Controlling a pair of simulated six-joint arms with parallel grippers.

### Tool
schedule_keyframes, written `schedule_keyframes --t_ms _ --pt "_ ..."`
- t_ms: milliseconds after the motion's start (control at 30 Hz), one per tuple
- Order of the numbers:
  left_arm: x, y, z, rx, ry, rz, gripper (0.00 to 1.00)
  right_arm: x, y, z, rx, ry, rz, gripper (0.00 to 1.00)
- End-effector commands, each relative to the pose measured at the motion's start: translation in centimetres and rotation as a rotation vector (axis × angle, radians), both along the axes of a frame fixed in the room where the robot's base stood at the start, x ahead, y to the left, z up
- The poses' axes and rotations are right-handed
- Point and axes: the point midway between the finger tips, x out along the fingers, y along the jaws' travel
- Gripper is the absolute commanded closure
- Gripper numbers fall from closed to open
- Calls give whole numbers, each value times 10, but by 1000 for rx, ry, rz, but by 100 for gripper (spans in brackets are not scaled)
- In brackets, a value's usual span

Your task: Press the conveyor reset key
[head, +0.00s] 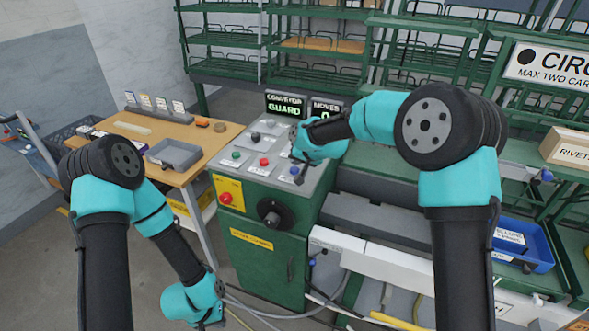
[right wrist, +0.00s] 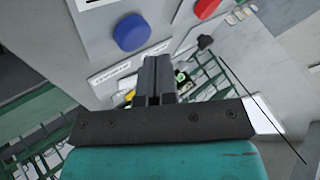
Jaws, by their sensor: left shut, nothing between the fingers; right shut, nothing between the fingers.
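The green control console (head: 222,166) has a sloped grey panel with several coloured keys. A blue key (head: 295,170) sits at the panel's front right; a red key (head: 264,162) and a green key (head: 236,155) lie to its left. My right gripper (head: 299,180) is shut and empty, low over the panel beside the blue key. In the right wrist view the shut fingers (right wrist: 157,70) are close to the blue key (right wrist: 131,32) and its label; I cannot tell whether they touch anything. My left gripper (head: 208,323) is shut, low in front of the console.
A display (head: 286,104) reading "CONVEYOR GUARD" stands behind the panel. A red button on yellow (head: 226,198) and a black knob (head: 271,213) are on the console front. A wooden table (head: 192,133) with a grey tray (head: 174,153) stands left; green racks are behind.

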Motion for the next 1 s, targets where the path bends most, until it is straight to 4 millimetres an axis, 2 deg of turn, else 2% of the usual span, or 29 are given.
schedule_keyframes --t_ms 200,1000 --pt "0 0 0 0 0 0 100 0 0 -7 1 1 -1 100" --pt "0 0 0 0 0 0 100 0 0 -11 0 0 0 100"
